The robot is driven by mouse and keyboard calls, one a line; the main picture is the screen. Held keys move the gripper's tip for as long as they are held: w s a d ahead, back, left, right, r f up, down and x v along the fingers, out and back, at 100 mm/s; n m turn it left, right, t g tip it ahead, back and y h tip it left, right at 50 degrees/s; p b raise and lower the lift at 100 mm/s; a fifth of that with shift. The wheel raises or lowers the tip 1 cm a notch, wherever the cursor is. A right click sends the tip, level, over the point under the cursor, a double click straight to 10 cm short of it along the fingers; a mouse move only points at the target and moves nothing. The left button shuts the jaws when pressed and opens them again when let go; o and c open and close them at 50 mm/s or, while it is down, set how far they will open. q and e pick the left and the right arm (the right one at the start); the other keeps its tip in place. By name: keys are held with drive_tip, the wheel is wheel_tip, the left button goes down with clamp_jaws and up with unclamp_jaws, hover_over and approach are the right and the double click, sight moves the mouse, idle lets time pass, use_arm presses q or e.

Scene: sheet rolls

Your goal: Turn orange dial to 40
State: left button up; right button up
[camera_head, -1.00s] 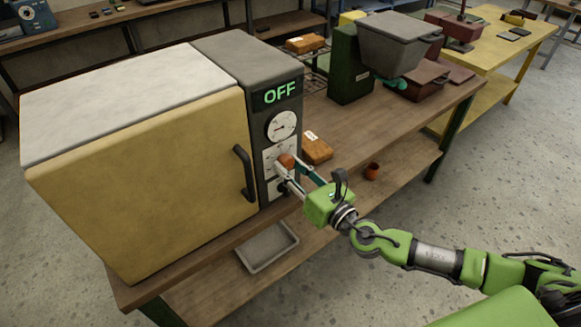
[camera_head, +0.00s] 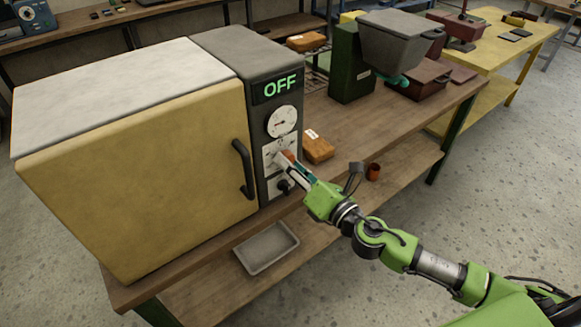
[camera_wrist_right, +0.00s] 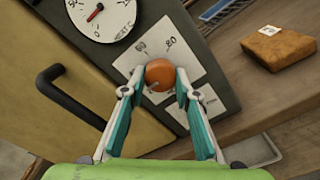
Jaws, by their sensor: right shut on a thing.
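The orange dial (camera_head: 289,155) sits on the white scale plate of the oven's grey control panel (camera_head: 262,185). It also shows in the right wrist view (camera_wrist_right: 159,74) as a round orange knob. My right gripper (camera_head: 286,161) is shut on the dial, with one fingertip on each side of it in the right wrist view (camera_wrist_right: 160,80). Printed marks show around the knob, one perhaps an 80; the number it points to cannot be read. The display (camera_head: 280,87) reads OFF in green. My left gripper is not in view.
A white gauge (camera_head: 281,121) is above the dial and a black knob (camera_head: 284,186) below it. The oven's black door handle (camera_head: 244,169) is close on the left. An orange box (camera_head: 318,147) lies on the bench to the right. A grey tray (camera_head: 267,248) is on the lower shelf.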

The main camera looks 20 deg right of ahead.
drive_tip(key=m, duration=0.5)
drive_tip(key=shift+r, duration=0.1)
drive_tip(key=shift+m, duration=0.3)
idle(0.4)
drive_tip(key=o, duration=1.1)
drive_tip(key=shift+s, duration=0.1)
drive_tip(key=v, duration=1.1)
drive_tip(key=shift+s+d, duration=0.15)
drive_tip(key=shift+s, duration=0.25)
